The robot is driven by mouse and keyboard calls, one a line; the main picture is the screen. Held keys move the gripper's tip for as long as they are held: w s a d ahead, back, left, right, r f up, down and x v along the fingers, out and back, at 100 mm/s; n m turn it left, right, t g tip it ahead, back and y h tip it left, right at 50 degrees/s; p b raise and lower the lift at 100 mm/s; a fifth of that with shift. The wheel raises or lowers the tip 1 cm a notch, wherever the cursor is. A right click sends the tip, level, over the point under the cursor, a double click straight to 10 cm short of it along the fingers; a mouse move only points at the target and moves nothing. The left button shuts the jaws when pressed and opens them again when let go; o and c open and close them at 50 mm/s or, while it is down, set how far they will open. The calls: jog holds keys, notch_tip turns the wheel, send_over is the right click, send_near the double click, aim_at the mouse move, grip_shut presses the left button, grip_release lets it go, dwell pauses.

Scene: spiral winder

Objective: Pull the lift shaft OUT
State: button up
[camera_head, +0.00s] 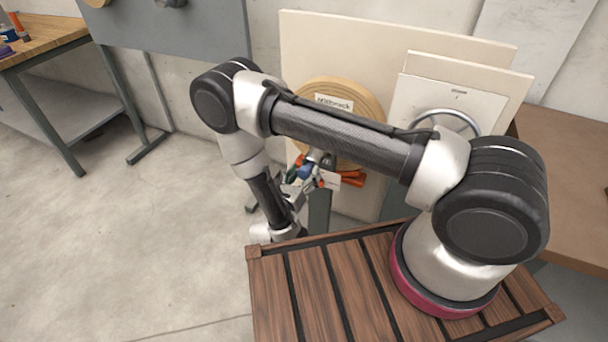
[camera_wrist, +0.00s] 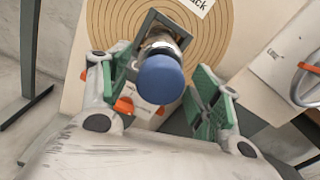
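The part I take for the lift shaft is a dark and metal cylinder with a round blue end (camera_wrist: 161,79), facing the camera in the wrist view. It stands out from the middle of the tan spiral disc (camera_wrist: 112,25). My gripper (camera_wrist: 158,92) has its green-padded fingers spread to the left and right of the blue end, with gaps on both sides. In the head view the blue end (camera_head: 305,172) is small, and my gripper (camera_head: 303,178) is partly hidden at the spiral disc (camera_head: 374,104). The shaft's base is partly hidden by a dark bracket.
A pale upright board (camera_head: 300,45) backs the disc. Orange handles (camera_head: 353,179) show beside my gripper. A metal handwheel (camera_head: 455,115) is on a panel to the right. A brown table (camera_head: 565,190) stands further right. The floor (camera_head: 130,250) at left is open.

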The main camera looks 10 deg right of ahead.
notch_tip(320, 180, up, 10)
dwell(0.5)
dwell(0.3)
jog(key=s+d+r+m+g+h, duration=0.2)
jog(key=s+d+r+m+g, duration=0.3)
jog(key=s+d+m+g, duration=0.15)
jog(key=s+d+r+m+g+h, duration=0.2)
jog(key=s+d+r+m+g, duration=0.25)
jog(key=d+m+g, duration=0.3)
jog(key=s+d+r+m+t+y, duration=0.1)
jog(key=s+r+m+y, duration=0.3)
jog(key=r, duration=0.4)
jog(key=s+d+r+m+t+y, duration=0.1)
jog(key=s+d+r+m+y, duration=0.3)
jog(key=r+m, duration=0.4)
jog(key=s+d+r+m+t+y, duration=0.1)
jog(key=s+d+r+m+y, duration=0.1)
jog(key=s+r+m+y, duration=0.3)
notch_tip(320, 180, up, 4)
jog(key=shift+s+d+f+m+t+y, duration=0.2)
jog(key=shift+s+d+m+t+y, duration=0.15)
jog(key=shift+y, duration=0.45)
